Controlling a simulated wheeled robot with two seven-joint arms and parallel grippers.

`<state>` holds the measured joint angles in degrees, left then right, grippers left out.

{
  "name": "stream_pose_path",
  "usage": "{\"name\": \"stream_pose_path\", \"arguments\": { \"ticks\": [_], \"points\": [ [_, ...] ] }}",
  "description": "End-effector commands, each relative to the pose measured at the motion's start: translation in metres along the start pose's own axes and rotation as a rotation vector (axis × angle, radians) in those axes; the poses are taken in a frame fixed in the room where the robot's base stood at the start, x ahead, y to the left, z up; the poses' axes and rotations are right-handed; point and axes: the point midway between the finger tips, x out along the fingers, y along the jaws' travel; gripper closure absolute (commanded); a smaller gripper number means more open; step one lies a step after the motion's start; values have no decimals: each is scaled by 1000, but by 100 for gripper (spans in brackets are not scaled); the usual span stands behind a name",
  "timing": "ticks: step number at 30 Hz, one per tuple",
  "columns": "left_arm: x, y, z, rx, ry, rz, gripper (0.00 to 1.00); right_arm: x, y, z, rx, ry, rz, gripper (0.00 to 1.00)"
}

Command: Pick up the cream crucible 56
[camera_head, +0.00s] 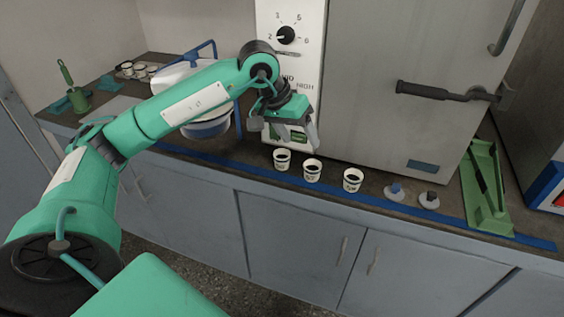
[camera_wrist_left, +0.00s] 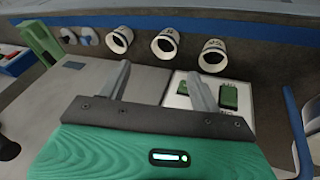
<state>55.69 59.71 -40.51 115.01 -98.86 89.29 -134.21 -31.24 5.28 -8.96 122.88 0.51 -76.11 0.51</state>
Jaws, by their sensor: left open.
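Three small cream crucibles with dark insides stand in a row on the counter: the left one (camera_head: 282,160), the middle one (camera_head: 312,171) and the right one (camera_head: 353,180). Their markings are too small to read surely, so I cannot tell which is 56. In the left wrist view they run in the reverse order, from the left one (camera_wrist_left: 212,56) at right, through the middle one (camera_wrist_left: 165,45), to the right one (camera_wrist_left: 119,40). My left gripper (camera_head: 291,138) is open and empty, behind and above the left and middle crucibles, apart from them. Its fingers (camera_wrist_left: 157,84) point toward the row.
A grey cabinet (camera_head: 400,130) and a white dial panel (camera_head: 287,60) rise behind the row. Two small knobbed pieces (camera_head: 394,193) (camera_head: 428,200) and a green tray (camera_head: 486,205) lie to the right. Blue tape (camera_head: 250,169) runs along the counter's front.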

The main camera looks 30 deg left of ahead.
Motion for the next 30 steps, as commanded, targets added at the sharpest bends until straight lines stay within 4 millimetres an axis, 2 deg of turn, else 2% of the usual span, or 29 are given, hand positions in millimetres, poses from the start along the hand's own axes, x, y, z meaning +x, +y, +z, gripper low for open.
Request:
{"name": "stream_pose_path", "arguments": {
  "ticks": [1,3,6,8,11,19,30],
  "points": [
    [-13,-20,-5,31,5,-83,36,0,0,0,0,0,0,64],
    [-26,-40,-8,63,-1,-172,36,0,0,0,0,0,0,64],
    [-38,-58,-9,88,-13,-248,36,0,0,0,0,0,0,64],
    [-38,-64,-9,96,-19,-269,36,0,0,0,0,1,0,64],
    [-27,-69,-8,98,-23,-279,36,-1,0,0,0,3,0,64],
    [24,-82,-7,98,-24,-275,36,-6,0,-2,0,8,0,64],
    [51,-87,-5,98,-21,-274,36,-7,0,-2,0,8,0,64]
  ]
}}
